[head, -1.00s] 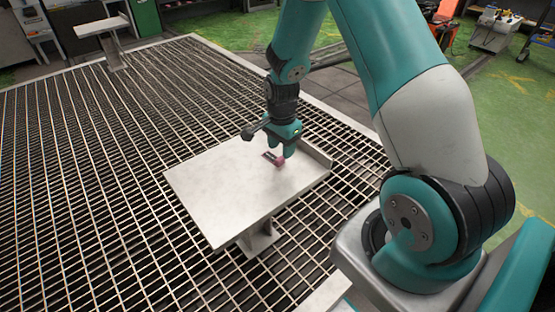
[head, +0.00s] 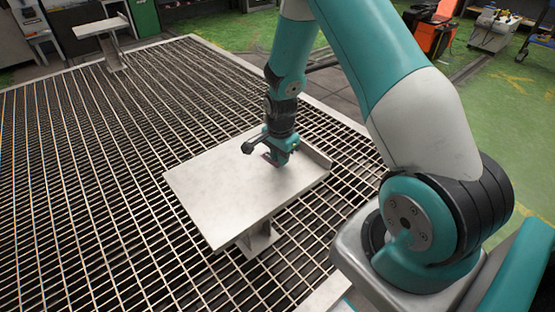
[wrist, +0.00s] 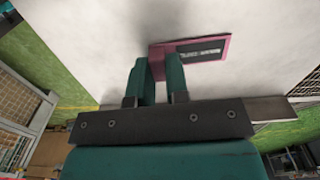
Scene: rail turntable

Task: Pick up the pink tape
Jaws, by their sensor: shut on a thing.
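The pink tape (wrist: 228,44) shows in the wrist view as a flat pink piece with a dark, lettered panel. One end of it lies between the fingertips of my gripper (wrist: 159,62), which is shut on it. In the head view my gripper (head: 277,160) points down at the far part of the light grey plate (head: 235,200). There the tape is mostly hidden by the fingers. The tape is at or very close to the plate's surface; I cannot tell if it touches.
The plate stands on a post above a wide metal grating (head: 90,190), with a raised lip (head: 318,157) along its right edge. The rest of the plate is bare. A second raised plate (head: 101,27) stands far back left.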

